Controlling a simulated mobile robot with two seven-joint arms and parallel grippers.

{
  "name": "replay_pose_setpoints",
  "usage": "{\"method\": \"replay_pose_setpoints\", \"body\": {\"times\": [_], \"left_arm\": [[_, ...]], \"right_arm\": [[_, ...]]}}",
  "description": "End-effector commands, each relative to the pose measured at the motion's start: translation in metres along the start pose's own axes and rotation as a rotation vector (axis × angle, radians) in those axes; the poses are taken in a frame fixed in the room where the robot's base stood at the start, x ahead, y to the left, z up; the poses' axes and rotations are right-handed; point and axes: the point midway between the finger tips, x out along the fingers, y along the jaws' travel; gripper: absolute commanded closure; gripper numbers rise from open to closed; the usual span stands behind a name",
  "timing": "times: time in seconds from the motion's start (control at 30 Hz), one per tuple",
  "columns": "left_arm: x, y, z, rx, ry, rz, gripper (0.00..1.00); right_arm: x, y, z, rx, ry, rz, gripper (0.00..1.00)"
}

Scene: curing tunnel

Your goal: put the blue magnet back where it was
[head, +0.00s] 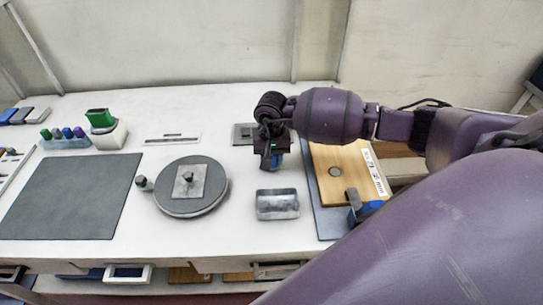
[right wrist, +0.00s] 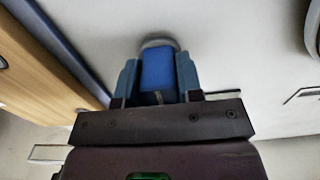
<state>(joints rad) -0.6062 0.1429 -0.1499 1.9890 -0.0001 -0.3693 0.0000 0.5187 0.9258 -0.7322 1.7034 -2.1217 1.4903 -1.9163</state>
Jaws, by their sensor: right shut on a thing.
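The blue magnet (right wrist: 158,68) is between the two fingers of my right gripper (right wrist: 158,85) in the right wrist view. A grey rounded part shows at its far end. In the head view, my right gripper (head: 270,163) points down above the white bench, between the turntable and the wooden board. I cannot tell whether the magnet touches the bench. My left gripper is not in view.
A metal tray (head: 277,204) stands just in front of my right gripper. A wooden board (head: 335,160) with a grey disc and a label lies to the right, a blue-and-dark block (head: 357,205) at its front. A round turntable (head: 191,187) and dark mat (head: 75,195) lie left.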

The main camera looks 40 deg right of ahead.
Motion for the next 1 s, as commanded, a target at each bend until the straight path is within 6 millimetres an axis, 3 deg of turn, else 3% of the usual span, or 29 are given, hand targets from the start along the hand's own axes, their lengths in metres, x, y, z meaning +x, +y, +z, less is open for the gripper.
{"method": "replay_pose_setpoints", "body": {"times": [0.37, 0.4, 0.53, 0.87, 1.0], "left_arm": [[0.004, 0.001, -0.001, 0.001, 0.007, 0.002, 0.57], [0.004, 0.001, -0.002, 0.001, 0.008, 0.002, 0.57], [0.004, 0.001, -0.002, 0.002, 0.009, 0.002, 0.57], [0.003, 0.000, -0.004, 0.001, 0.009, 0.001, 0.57], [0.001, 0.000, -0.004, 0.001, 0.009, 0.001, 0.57]], "right_arm": [[0.003, 0.000, -0.001, 0.000, 0.002, 0.000, 0.95], [0.002, 0.000, 0.000, 0.000, 0.002, 0.000, 0.62], [0.002, 0.000, -0.001, 0.000, 0.002, -0.001, 0.42], [0.000, 0.000, -0.001, 0.000, 0.002, -0.001, 0.41], [-0.011, 0.000, -0.002, -0.001, 0.006, -0.002, 0.41]]}}
